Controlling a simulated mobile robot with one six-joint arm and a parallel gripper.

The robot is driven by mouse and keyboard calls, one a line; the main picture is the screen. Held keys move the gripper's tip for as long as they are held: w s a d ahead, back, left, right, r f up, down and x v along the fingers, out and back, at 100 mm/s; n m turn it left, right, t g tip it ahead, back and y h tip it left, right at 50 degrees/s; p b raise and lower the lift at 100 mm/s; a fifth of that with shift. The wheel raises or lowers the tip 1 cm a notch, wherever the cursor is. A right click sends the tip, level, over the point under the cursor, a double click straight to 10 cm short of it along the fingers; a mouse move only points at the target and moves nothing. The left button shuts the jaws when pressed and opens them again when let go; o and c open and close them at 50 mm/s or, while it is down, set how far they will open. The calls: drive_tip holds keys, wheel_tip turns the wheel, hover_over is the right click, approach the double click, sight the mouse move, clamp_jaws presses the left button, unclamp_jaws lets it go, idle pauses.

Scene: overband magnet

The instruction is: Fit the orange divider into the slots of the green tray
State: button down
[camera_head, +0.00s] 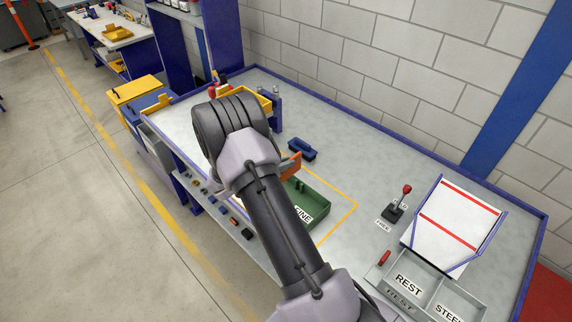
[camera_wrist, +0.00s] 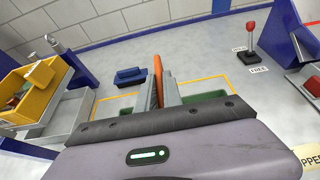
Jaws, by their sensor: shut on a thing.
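The green tray (camera_head: 322,208), labelled FINE, sits on the bench inside a yellow outline. My arm covers its left part. The orange divider (camera_head: 292,164) shows beside my arm at the tray's far left. In the wrist view the orange divider (camera_wrist: 158,70) stands upright, edge-on, between the fingers of my gripper (camera_wrist: 162,92), which is shut on it. Parts of the green tray (camera_wrist: 208,98) show on both sides behind the gripper body. The tray's slots and the divider's lower edge are hidden, so I cannot tell whether they touch.
A dark blue block-like item (camera_head: 301,149) lies behind the tray. A yellow bin (camera_head: 258,101) stands at the left of the bench. A red-knobbed lever (camera_head: 397,207), a white sloped panel (camera_head: 452,228) and a grey REST/STEEL container (camera_head: 420,290) are to the right. Bench between is clear.

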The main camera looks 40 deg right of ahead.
drive_tip(key=shift+f, duration=0.1)
wheel_tip(320, 180, down, 6)
drive_tip(key=b, duration=0.5)
drive_tip(key=shift+s, duration=0.1)
drive_tip(key=shift+r+b, duration=0.2)
drive_tip(key=shift+b, duration=0.3)
idle(1.0)
drive_tip(key=shift+f+b, duration=2.8)
drive_tip(key=shift+f, duration=0.55)
drive_tip(key=c, duration=1.4)
unclamp_jaws()
drive_tip(key=p+v, duration=0.3)
drive_tip(key=v, duration=1.4)
drive_tip(key=shift+a, duration=0.3)
